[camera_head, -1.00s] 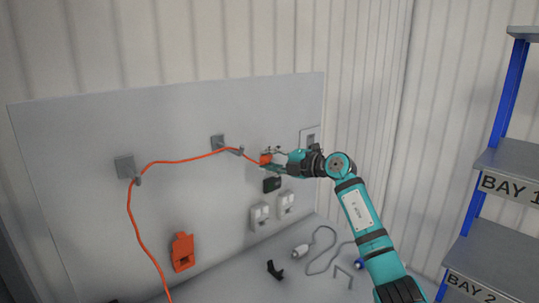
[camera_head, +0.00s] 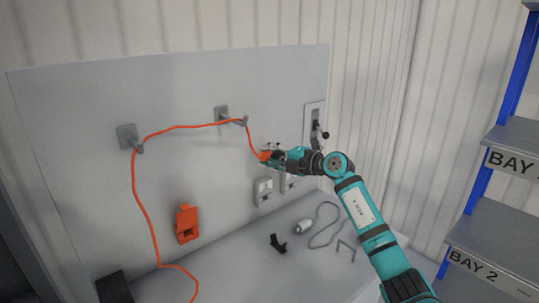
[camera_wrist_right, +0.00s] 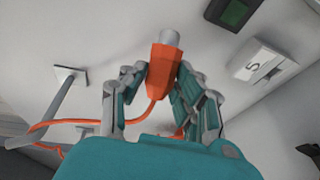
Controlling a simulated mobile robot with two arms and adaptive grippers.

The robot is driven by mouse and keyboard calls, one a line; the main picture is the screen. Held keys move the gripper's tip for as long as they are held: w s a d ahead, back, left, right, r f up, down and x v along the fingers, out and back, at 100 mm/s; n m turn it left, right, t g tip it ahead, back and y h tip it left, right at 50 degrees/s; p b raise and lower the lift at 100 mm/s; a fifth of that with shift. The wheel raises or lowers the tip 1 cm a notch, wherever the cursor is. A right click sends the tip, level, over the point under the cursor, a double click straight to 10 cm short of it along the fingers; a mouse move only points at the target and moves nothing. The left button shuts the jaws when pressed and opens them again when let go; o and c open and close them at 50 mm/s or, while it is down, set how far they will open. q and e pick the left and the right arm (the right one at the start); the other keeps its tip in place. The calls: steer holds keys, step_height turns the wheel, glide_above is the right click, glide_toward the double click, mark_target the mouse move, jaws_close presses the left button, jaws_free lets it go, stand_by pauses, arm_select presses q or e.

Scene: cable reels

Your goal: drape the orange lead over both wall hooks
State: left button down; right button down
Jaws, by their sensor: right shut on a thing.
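The orange lead (camera_head: 184,127) runs across the grey board, passing at the left wall hook (camera_head: 130,138) and at the right wall hook (camera_head: 228,116). From the left hook it hangs down to the bench; from the right hook it drops steeply to my right gripper (camera_head: 268,156). That gripper is shut on the lead's orange plug end, below and right of the right hook. In the right wrist view the orange plug (camera_wrist_right: 160,80) with its grey tip sits between the fingers. A hook (camera_wrist_right: 68,80) shows at left there. My left gripper is not in view.
White sockets (camera_head: 263,192) and a lever switch (camera_head: 316,125) are on the board near my right gripper. An orange holder (camera_head: 187,224) is lower left. A black bracket (camera_head: 278,243) and a grey cable (camera_head: 325,225) lie on the bench. Shelving (camera_head: 505,190) stands at right.

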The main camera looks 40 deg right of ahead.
steer(key=shift+c, duration=1.7)
jaws_free()
steer(key=shift+s, duration=0.1)
steer(key=shift+s+d+p, duration=0.2)
steer(key=shift+s+p, duration=0.5)
steer(key=shift+s, duration=1.6)
steer(key=shift+s+d+p, duration=0.2)
steer(key=shift+s+p, duration=0.2)
steer(key=shift+s, duration=2.2)
